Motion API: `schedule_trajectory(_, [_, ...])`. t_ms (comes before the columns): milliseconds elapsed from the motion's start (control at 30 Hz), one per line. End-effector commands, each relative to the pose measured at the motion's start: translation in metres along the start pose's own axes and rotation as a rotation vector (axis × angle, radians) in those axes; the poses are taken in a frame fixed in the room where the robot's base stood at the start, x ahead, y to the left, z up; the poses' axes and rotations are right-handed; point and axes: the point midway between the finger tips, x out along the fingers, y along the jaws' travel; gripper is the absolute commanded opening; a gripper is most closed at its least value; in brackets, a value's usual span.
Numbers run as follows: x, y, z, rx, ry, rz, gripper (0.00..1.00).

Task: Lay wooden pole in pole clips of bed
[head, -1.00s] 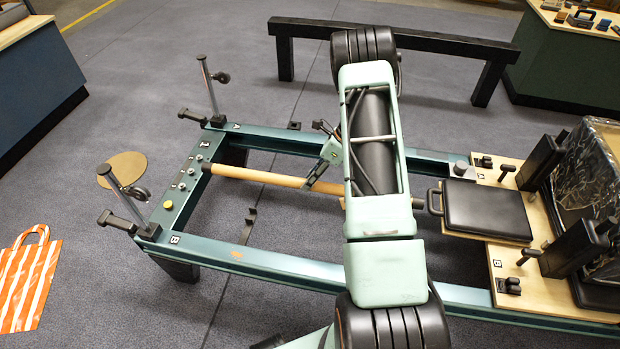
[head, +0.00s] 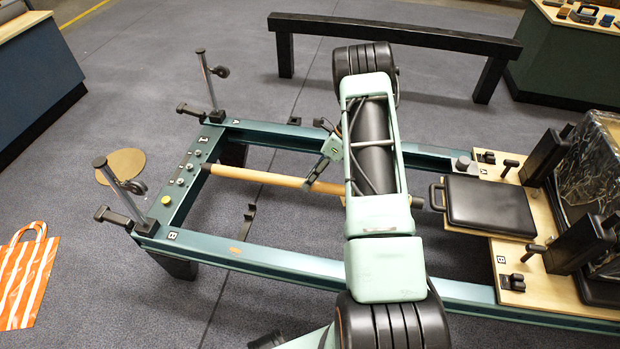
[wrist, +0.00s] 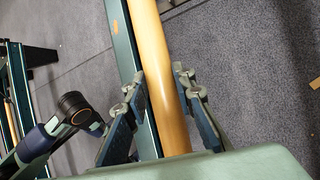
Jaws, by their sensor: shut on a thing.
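The wooden pole (head: 262,177) is long, light and round. In the head view it lies across the open frame of the teal bed (head: 275,257), roughly along its rails, with its left end near the bed's left end plate. My gripper (head: 312,183) is at the pole, partly hidden by my arm. In the wrist view my gripper (wrist: 160,82) has a finger on each side of the pole (wrist: 168,75), shut on it. A black hooked piece (head: 248,217) shows inside the frame; I cannot tell whether it is a pole clip. My arm hides the pole's middle right part.
Two metal posts (head: 207,80) (head: 122,173) rise at the bed's left end. A black padded headrest (head: 488,205) and wooden carriage (head: 517,262) are at the right. A black beam (head: 395,34) stands behind. A striped bag (head: 25,275) lies on the floor at left.

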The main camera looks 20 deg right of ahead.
Motion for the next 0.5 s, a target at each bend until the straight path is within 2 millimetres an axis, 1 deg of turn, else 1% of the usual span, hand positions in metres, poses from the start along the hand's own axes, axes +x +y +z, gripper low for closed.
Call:
schedule_trajectory(33, [0.005, -0.003, -0.002, -0.001, -0.001, 0.0, 0.0])
schedule_trajectory(500, [0.036, -0.016, -0.019, -0.001, -0.001, 0.0, 0.0])
